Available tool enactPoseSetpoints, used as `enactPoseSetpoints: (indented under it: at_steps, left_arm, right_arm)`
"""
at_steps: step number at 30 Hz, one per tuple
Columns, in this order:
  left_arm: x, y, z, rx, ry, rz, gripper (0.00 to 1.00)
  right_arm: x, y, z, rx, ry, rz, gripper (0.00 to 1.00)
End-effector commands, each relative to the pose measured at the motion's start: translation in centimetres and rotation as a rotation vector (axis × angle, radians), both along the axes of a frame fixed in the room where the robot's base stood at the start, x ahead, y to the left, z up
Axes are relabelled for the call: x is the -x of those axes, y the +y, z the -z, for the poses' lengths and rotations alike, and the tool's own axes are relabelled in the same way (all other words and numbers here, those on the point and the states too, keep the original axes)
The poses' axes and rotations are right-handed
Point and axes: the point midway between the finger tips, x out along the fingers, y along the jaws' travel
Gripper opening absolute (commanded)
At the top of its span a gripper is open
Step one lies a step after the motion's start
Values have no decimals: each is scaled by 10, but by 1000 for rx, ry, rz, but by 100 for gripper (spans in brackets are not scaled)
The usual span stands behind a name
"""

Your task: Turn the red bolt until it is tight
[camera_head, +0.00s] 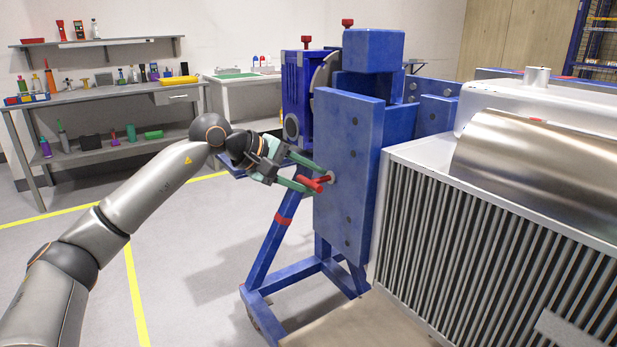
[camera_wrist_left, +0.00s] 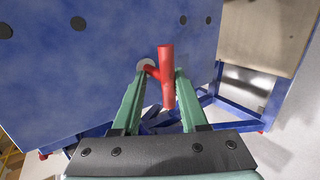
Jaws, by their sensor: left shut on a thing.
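The red bolt (camera_head: 318,184) sticks out of the front face of the blue jig plate (camera_head: 345,215), with a round pale washer at its base. It has a red cross bar, which stands nearly upright in the left wrist view (camera_wrist_left: 167,80). My left gripper (camera_head: 313,179) reaches the bolt from the left. Its two green fingers lie on either side of the red bar and are shut on it. The fingers also show in the left wrist view (camera_wrist_left: 160,78), their tips close to the plate. My right gripper is in neither view.
The blue jig stands on a wheeled blue frame (camera_head: 265,250). A ribbed metal unit (camera_head: 470,230) stands close on the right. A workbench (camera_head: 100,95) with tools and a shelf (camera_head: 100,42) are at the back left. The floor to the left is clear.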

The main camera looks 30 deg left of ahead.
Motion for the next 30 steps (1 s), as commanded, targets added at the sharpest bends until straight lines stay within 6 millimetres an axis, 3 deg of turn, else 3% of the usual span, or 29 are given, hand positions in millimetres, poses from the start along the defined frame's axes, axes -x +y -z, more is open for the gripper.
enactPoseSetpoints:
  at_steps: [10,11,18,30]
  left_arm:
    - [0,0,1,-1,-1,0,0]
    - [0,0,1,-1,-1,0,45]
    - [0,0,1,-1,1,-1,72]
    - [8,6,-6,-4,0,-4,73]
  right_arm:
    - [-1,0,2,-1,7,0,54]
    - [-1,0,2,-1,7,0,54]
    - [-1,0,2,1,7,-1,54]
    - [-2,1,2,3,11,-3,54]
